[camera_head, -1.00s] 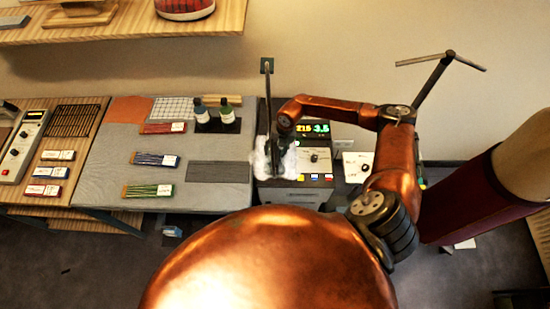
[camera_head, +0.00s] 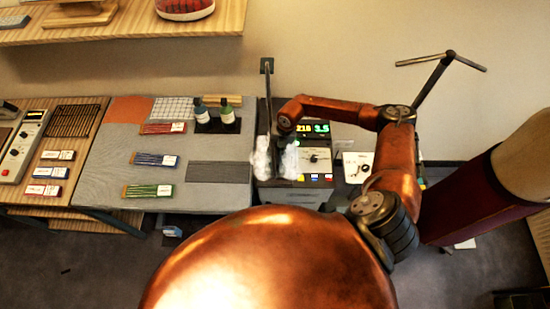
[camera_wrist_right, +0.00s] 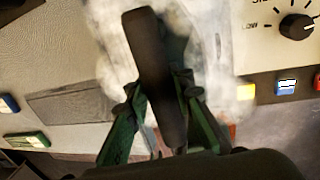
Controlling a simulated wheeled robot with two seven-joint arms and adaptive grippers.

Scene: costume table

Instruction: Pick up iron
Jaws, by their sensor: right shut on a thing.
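The iron (camera_wrist_right: 150,38) shows in the right wrist view as a dark rounded handle, with white steam around its body. My right gripper (camera_wrist_right: 158,90) is shut on this handle, one green finger on each side. In the head view the iron is mostly hidden by steam and my right gripper (camera_head: 277,137), at the front of the control station (camera_head: 315,162) right of the grey pad. I cannot tell whether the iron touches the surface below. My left gripper is not in view.
The grey pad (camera_head: 120,190) holds several labelled bundles, a dark mesh patch (camera_head: 218,172) and two bottles (camera_head: 228,112) on a black stand. A thin upright post (camera_head: 267,85) stands beside my right gripper. A maroon cylinder (camera_head: 470,195) is at the right.

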